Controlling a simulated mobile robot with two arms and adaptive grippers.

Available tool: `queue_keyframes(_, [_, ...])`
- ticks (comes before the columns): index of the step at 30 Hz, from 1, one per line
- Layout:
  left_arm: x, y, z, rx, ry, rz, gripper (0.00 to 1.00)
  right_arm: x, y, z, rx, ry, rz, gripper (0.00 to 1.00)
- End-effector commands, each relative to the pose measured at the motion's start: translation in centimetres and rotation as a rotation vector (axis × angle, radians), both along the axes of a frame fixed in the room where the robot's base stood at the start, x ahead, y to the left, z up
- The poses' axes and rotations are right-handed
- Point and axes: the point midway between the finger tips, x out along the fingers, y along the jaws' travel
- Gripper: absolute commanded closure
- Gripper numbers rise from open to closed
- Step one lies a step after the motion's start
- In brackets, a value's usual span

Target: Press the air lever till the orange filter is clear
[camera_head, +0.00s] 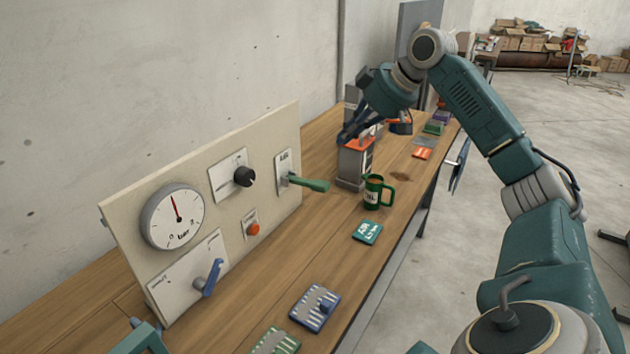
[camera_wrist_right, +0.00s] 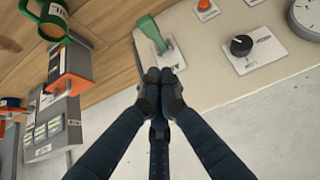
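The green air lever (camera_head: 308,184) sticks out from a small white plate on the beige panel. In the wrist view the lever (camera_wrist_right: 150,32) lies just beyond my fingertips; I see no contact. My right gripper (camera_head: 352,130) is above a grey unit with an orange part (camera_head: 360,143), right of the panel. In the wrist view the gripper (camera_wrist_right: 161,84) has its fingertips together, with nothing visible between them. The orange part (camera_wrist_right: 69,86) shows to their left; whether it is the filter and whether it is clear, I cannot tell. No left gripper fingers are visible.
The panel (camera_head: 120,218) also carries a gauge (camera_head: 173,217), a black knob (camera_head: 244,177), an orange button (camera_head: 253,229) and a blue lever (camera_head: 212,278). A green mug (camera_head: 372,193) stands right of the air lever. Several cards lie on the wooden table (camera_head: 262,285).

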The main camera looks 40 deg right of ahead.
Motion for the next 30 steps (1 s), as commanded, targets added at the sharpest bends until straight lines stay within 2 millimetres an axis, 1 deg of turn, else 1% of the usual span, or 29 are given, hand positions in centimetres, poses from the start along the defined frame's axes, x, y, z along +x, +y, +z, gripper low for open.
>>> queue_keyframes(1, [-1.1, 0.0, -0.8, 0.000, 0.015, 0.000, 0.47, 0.0, 0.0, -0.7, 0.001, -0.001, 0.001, 1.00])
queue_keyframes(2, [-1.5, 0.0, -0.9, 0.001, 0.022, 0.000, 0.47, 0.0, 0.0, -0.8, 0.001, -0.001, 0.001, 1.00])
queue_keyframes(3, [-2.0, 0.1, -0.9, 0.002, 0.029, 0.000, 0.47, 0.0, 0.0, -0.8, 0.001, -0.001, 0.001, 1.00])
queue_keyframes(5, [-2.2, 0.1, -0.9, 0.003, 0.032, 0.000, 0.47, 0.0, 0.0, -0.7, 0.001, -0.001, 0.001, 1.00])
queue_keyframes(8, [-1.9, 0.1, -0.8, 0.002, 0.028, -0.001, 0.47, 0.0, 0.1, -0.6, 0.000, 0.000, 0.001, 1.00])
queue_keyframes(13, [-0.8, -0.1, -0.6, 0.000, 0.011, -0.001, 0.47, 0.1, 0.1, -0.7, 0.000, 0.001, 0.001, 1.00])
queue_keyframes(17, [-0.3, -0.2, -0.3, -0.002, 0.004, -0.001, 0.47, 0.6, 0.3, -1.5, 0.002, 0.003, 0.002, 1.00])
queue_keyframes(23, [-0.3, -0.2, 0.7, -0.002, 0.004, -0.001, 0.47, 2.7, 1.0, -4.2, 0.003, 0.004, 0.003, 1.00])
queue_keyframes(30, [-0.4, -0.2, 2.2, -0.002, 0.006, -0.001, 0.47, 5.7, 1.8, -8.2, 0.004, 0.003, 0.002, 1.00])
